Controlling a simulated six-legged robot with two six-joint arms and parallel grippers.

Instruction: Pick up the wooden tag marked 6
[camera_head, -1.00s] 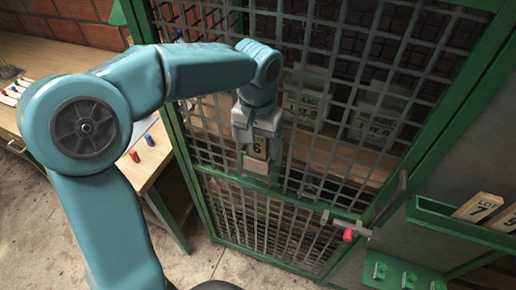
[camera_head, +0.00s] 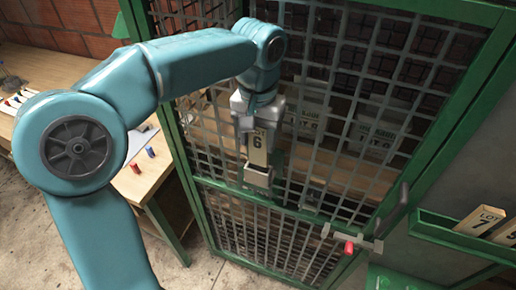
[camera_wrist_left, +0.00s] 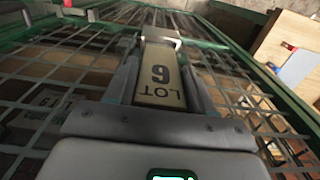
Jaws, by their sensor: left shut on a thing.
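The wooden tag marked 6 (camera_head: 257,152) is pale, with dark "LOT 6" lettering. It stands upright in front of the green mesh gate. My left gripper (camera_head: 258,122) is shut on its upper part from above. In the left wrist view the tag (camera_wrist_left: 160,78) lies between the two fingers of the gripper (camera_wrist_left: 160,85). A small pale holder (camera_head: 258,178) on the gate is right below the tag. It also shows past the tag's far end in the left wrist view (camera_wrist_left: 161,36). I cannot tell whether the tag's lower end is still inside the holder. My right gripper is not in view.
The green gate (camera_head: 230,188) has a latch with a red knob (camera_head: 349,247). A green rack (camera_head: 440,229) at the right holds a tag marked 7 (camera_head: 480,219) and another beside it. A wooden table (camera_head: 140,178) stands left. Sacks show behind the mesh.

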